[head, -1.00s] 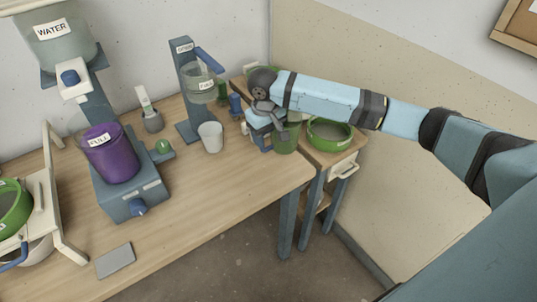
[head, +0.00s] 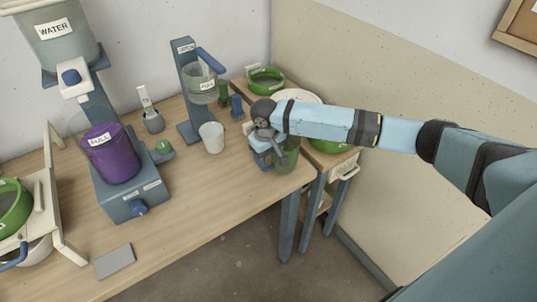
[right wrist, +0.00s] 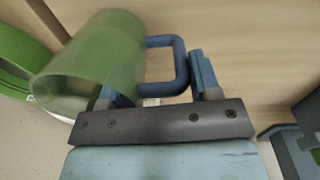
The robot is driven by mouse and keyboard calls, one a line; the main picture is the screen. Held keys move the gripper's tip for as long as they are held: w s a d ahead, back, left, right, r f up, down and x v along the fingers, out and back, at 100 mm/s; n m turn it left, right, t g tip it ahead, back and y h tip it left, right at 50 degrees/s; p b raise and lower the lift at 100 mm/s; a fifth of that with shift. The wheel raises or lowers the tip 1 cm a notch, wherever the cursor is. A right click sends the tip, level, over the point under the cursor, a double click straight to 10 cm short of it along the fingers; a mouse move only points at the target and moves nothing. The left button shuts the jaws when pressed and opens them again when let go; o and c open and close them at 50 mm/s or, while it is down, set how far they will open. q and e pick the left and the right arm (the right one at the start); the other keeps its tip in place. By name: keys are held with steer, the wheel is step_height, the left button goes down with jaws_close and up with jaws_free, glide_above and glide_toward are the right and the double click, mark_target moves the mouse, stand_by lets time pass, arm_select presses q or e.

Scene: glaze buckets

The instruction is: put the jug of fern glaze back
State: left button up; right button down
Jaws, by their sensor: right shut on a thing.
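A green, see-through jug (head: 290,154) with a blue handle is held by my right gripper (head: 262,157), near the right end of the wooden table in the head view. In the right wrist view the jug (right wrist: 92,62) is left of centre, and its blue loop handle (right wrist: 180,62) sits between the fingers of my right gripper (right wrist: 160,88). The jug looks roughly upright; I cannot tell whether its base touches the table. My forearm and wrist hide part of the area behind it. My left gripper is out of view.
The front-middle tabletop (head: 215,190) is clear.

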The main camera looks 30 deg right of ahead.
steer(key=shift+c, duration=1.6)
jaws_free()
steer(key=r, duration=1)
steer(key=shift+a+r+p, duration=0.3)
steer(key=shift+a+r, duration=0.05)
steer(key=shift+r, duration=0.75)
